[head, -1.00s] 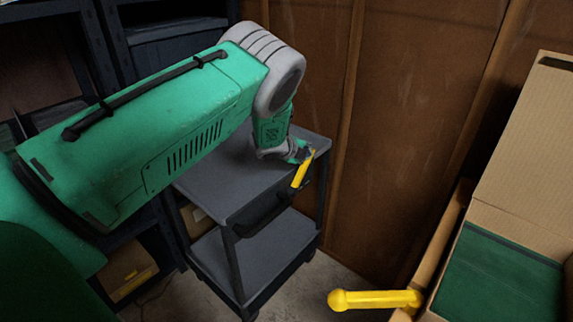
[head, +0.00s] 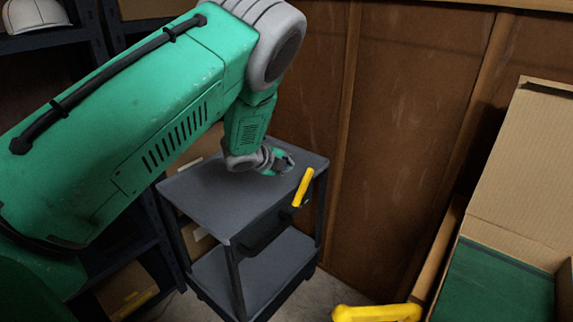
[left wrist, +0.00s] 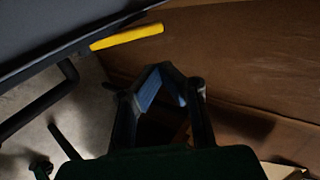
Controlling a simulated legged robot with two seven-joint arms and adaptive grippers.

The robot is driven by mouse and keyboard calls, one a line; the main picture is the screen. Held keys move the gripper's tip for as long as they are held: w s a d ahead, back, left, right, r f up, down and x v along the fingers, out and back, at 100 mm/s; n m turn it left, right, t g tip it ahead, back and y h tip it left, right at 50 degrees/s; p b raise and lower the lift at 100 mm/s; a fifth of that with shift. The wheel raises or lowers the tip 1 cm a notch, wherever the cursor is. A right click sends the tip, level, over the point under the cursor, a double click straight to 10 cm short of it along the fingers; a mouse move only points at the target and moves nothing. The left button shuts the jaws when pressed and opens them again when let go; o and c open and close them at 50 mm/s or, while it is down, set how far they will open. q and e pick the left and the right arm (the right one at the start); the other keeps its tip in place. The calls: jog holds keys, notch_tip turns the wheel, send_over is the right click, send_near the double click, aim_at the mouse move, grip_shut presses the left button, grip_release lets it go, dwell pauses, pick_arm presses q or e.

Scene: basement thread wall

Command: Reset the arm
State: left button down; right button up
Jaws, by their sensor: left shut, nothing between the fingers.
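My left gripper (head: 284,163) is above the top of the dark grey cart, its arm coming in from the left. It also shows in the left wrist view (left wrist: 160,72), where its fingertips meet with nothing between them. A yellow handle (head: 303,187) stands out at the cart's right front edge, a little to the right of and below the gripper, apart from it. The same handle is at the upper left of the left wrist view (left wrist: 127,38). My right gripper is not in view.
The cart (head: 210,190) has an upper and a lower shelf. An open cardboard box (head: 520,150) with a green panel is at the right. A yellow bar (head: 378,313) is at the bottom edge. Brown wall panels (head: 420,100) stand behind, and dark shelving is at the left.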

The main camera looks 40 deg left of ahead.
pick_arm(q)
jog(key=shift+s+a+f, duration=0.1)
jog(key=shift+a, duration=0.2)
dwell(0.4)
jog(key=s+d+f+n+g+y, duration=0.1)
jog(key=s+d+f+n+g, duration=0.25)
jog(key=s+f+n, duration=0.45)
jog(key=s+d+f+n+g, duration=0.2)
jog(key=s+d+f+n, duration=0.15)
jog(key=s+f, duration=0.8)
jog(key=s+d+n+g, duration=0.2)
jog(key=s+d+n, duration=0.1)
jog(key=s, duration=0.9)
jog(key=s+d+n+g, duration=0.3)
jog(key=s+d+n, duration=0.1)
jog(key=s, duration=0.8)
jog(key=shift+s+d+b, duration=0.15)
jog(key=shift+d+b, duration=0.05)
jog(key=shift+b, duration=0.15)
